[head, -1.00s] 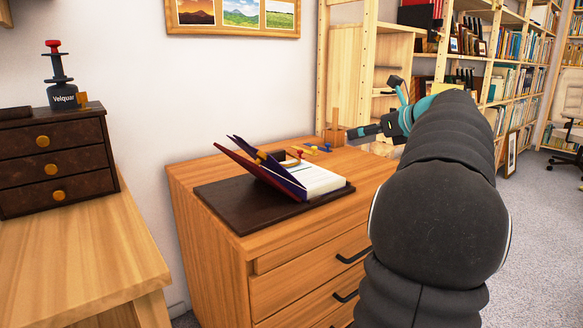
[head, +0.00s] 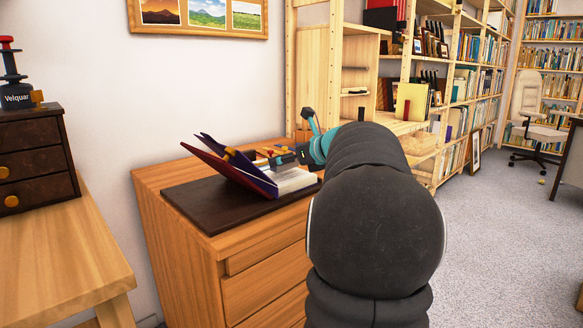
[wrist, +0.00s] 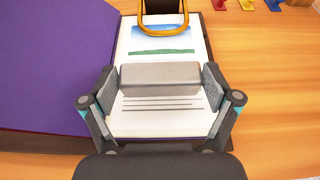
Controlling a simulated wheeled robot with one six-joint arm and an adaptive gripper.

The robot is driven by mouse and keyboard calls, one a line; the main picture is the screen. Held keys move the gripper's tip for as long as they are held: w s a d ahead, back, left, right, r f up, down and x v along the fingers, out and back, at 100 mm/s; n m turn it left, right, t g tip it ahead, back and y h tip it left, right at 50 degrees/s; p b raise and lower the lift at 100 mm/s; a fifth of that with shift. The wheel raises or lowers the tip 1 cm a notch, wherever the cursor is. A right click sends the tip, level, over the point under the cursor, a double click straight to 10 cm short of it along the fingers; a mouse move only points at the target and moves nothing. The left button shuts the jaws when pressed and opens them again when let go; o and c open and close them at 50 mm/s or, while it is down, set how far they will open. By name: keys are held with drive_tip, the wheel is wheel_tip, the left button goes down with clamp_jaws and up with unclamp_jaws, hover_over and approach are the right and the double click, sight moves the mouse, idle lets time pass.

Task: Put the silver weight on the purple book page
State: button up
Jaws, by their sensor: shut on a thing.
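The silver weight (wrist: 160,78) is a grey bar between the two pads of my gripper (wrist: 160,90), which is shut on it. In the wrist view it is over the white printed page (wrist: 190,45) of the open book. I cannot tell whether it touches that page. The purple page (wrist: 50,65) is a broad sheet left of the white page. In the head view the purple page (head: 248,178) stands tilted up at the book's left, and my gripper (head: 290,157) is over the book's right side. The weight is hard to make out there.
A gold loop (wrist: 165,32) lies across the white page's top. A dark mat (head: 195,205) lies under the book on the wooden drawer cabinet (head: 165,235). Small coloured items (wrist: 246,5) lie behind the book.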

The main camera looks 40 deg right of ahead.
drive_tip(key=shift+f, duration=0.85)
drive_tip(key=shift+f, duration=0.15)
drive_tip(key=o, duration=1.2)
